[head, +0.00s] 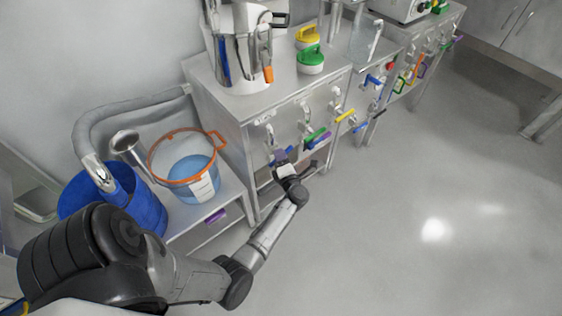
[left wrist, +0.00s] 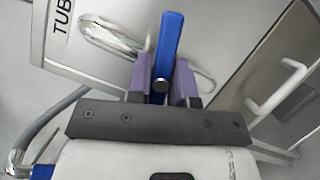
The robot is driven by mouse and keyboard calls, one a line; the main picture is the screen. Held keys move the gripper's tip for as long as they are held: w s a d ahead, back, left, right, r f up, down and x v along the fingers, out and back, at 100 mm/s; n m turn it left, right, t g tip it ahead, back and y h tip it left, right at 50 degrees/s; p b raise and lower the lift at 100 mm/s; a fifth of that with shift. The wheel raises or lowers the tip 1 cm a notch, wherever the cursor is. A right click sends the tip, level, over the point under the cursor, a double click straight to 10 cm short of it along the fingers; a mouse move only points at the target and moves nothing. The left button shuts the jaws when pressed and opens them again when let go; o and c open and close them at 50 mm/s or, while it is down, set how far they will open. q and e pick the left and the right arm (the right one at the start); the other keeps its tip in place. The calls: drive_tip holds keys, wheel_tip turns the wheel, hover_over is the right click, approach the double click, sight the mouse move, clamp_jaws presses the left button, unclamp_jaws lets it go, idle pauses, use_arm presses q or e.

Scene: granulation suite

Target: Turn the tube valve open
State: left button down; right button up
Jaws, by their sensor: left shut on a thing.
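The tube valve has a blue lever handle (left wrist: 170,42) on a curved metal pipe (left wrist: 108,38). Black letters "TUB" show on the panel at the upper left of the left wrist view. My left gripper (left wrist: 161,84) has its purple fingers on either side of the blue lever and is shut on it. In the head view my left gripper (head: 281,158) is at the front of the steel cabinet, at its leftmost tap. The lever is mostly hidden there by the gripper. My right gripper is not in view.
More taps with coloured handles, such as a yellow one (head: 345,115), line the cabinet (head: 228,128) to the right. An orange-rimmed clear bucket (head: 165,174) and a blue bin (head: 148,208) stand at the left. The floor (head: 400,200) to the right is clear.

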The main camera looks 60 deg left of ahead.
use_arm(q)
drive_tip(key=n+g+y+b, duration=0.1)
drive_tip(key=n+b, duration=0.2)
drive_tip(key=b, duration=0.1)
drive_tip(key=n+g+y+b, duration=0.1)
drive_tip(key=n+b, duration=0.3)
drive_tip(key=n+g+y+b, duration=0.1)
drive_tip(key=n+b, duration=0.3)
drive_tip(key=b, duration=0.1)
drive_tip(key=shift+f+g, duration=0.3)
drive_tip(key=shift+f, duration=0.05)
drive_tip(key=n+g+b, duration=0.1)
drive_tip(key=n, duration=0.1)
drive_tip(key=n+g, duration=0.1)
drive_tip(key=shift+r+n+b, duration=0.2)
drive_tip(key=shift+n+b, duration=0.2)
drive_tip(key=shift+r+n+g, duration=0.15)
drive_tip(key=shift+n+g, duration=0.65)
drive_tip(key=shift+n, duration=1)
drive_tip(key=shift+n+g, duration=0.4)
drive_tip(key=c, duration=1)
unclamp_jaws()
drive_tip(key=shift+c, duration=0.2)
